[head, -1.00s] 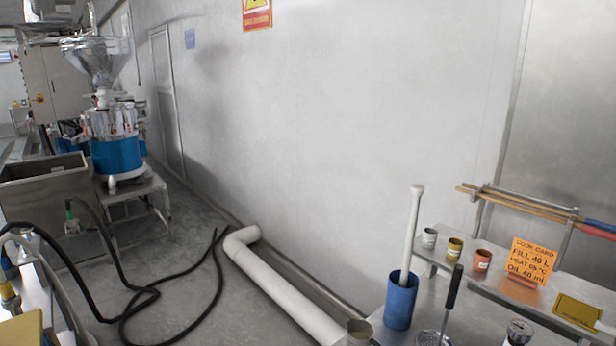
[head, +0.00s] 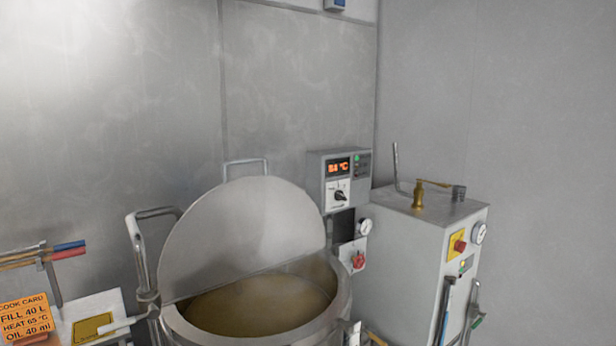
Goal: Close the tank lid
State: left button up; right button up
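The tank (head: 342,303) is a round steel vessel at the bottom centre of the head view, holding a yellowish-brown liquid (head: 255,308). Its lid (head: 240,232) is a large grey disc, raised and tilted over the tank's opening, so the tank stands open. A handle (head: 245,162) shows above the lid's upper edge, and a bent metal bar (head: 150,212) rises at the left beside the lid. The tank's lower part is cut off by the frame. Neither of my grippers is in view.
A control box (head: 338,180) with a lit temperature display stands behind the tank. A grey cabinet (head: 418,255) with gauge, red button and brass valve (head: 418,194) is close on the right. An orange cook card (head: 27,318) and red and blue handled tools (head: 68,249) are at left.

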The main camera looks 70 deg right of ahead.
aim_at(178, 276)
jog(key=z, duration=1.95)
jog(key=i+l+u, duration=0.15)
jog(key=i+u, duration=0.25)
jog(key=k, duration=0.05)
